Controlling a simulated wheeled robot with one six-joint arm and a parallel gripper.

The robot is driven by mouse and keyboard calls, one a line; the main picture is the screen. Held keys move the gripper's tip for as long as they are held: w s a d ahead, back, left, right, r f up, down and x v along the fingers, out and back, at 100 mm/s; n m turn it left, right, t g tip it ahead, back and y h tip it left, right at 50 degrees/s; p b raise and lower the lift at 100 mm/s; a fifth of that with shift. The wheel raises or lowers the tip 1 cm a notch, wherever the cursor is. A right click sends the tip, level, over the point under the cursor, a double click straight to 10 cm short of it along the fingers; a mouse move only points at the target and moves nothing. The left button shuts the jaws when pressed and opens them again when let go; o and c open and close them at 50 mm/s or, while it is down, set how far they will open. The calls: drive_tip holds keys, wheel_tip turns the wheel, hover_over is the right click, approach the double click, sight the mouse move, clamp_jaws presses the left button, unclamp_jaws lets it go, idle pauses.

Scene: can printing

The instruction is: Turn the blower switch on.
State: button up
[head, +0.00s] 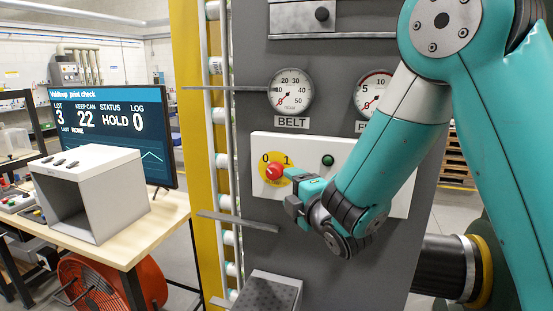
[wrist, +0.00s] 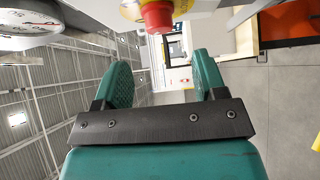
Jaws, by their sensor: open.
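A red rotary switch (head: 275,173) sits on a yellow disc marked 0 and 1, on a white panel (head: 259,143). No blower label is readable, and I cannot tell which mark the knob points to. My gripper (head: 291,180) is just right of the red knob, in front of the panel. In the wrist view the fingers of my gripper (wrist: 162,65) stand apart with nothing between them. The red knob (wrist: 157,16) shows at the top edge there, beyond the fingertips and outside the gap. My arm hides the panel's right part.
A green round button (head: 328,160) is right of the knob. Above are a BELT gauge (head: 291,90) and a second gauge (head: 371,88), its label partly hidden. Metal bars (head: 238,220) stick out left of the panel. A grey box (head: 274,289) juts out below.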

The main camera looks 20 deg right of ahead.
sight(275, 175)
drive_tip(key=w+p, duration=0.1)
drive_tip(key=w, duration=0.1)
drive_tip(key=w+p, duration=0.1)
drive_tip(key=w, duration=0.2)
drive_tip(key=w+a+p, duration=0.1)
drive_tip(key=w+p, duration=0.1)
drive_tip(key=shift+w+r, duration=0.15)
drive_tip(key=shift+w, duration=0.05)
drive_tip(key=shift+w+a, duration=0.1)
drive_tip(key=shift+w, duration=0.3)
drive_tip(key=shift+c, duration=0.3)
drive_tip(key=c, duration=0.7)
